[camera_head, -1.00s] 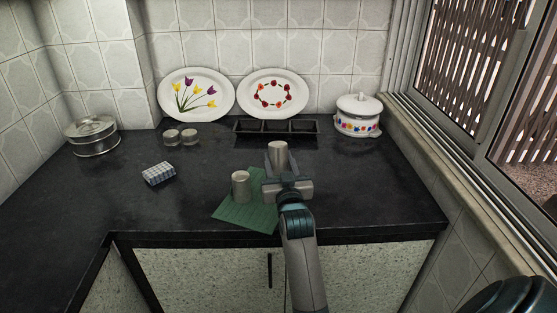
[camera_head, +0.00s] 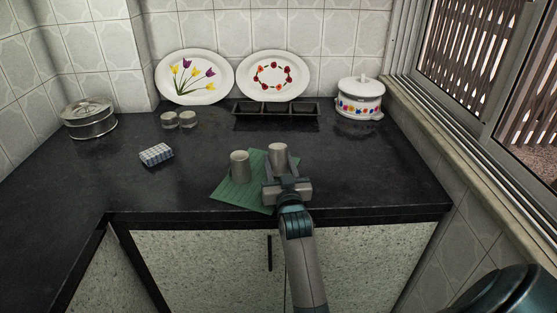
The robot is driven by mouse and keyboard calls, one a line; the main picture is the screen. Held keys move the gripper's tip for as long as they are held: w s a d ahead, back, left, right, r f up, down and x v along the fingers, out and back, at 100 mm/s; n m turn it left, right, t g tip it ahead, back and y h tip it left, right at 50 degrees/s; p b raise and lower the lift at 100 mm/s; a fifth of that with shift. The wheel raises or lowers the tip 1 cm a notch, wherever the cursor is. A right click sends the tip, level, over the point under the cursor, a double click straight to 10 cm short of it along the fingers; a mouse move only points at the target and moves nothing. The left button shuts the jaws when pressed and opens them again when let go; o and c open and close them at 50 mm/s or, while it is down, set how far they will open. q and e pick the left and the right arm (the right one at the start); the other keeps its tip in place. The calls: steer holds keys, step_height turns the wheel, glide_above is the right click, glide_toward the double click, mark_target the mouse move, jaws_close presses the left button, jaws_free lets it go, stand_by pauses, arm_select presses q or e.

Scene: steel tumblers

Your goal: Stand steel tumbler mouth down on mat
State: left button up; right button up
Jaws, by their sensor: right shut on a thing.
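A steel tumbler (camera_head: 278,157) is held upright between the fingers of my right gripper (camera_head: 281,173), which is shut on it. It is over or at the right part of the green mat (camera_head: 245,197); I cannot tell whether its base touches, because the gripper hides its lower part. A second steel tumbler (camera_head: 239,166) stands upright on the mat, just left of the held one and apart from it. At this size I cannot surely tell which end of either tumbler is the mouth. My left gripper is not in view.
A black sectioned tray (camera_head: 276,125) is behind the tumblers, with a lidded white pot (camera_head: 360,99) to its right. Two small jars (camera_head: 179,120), a checked block (camera_head: 156,154) and a steel container (camera_head: 90,119) are leftward. Two plates lean on the wall. The counter right of the mat is clear.

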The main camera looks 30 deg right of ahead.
steer(key=shift+f, duration=0.1)
steer(key=shift+f, duration=0.65)
stand_by(0.6)
steer(key=o, duration=2.2)
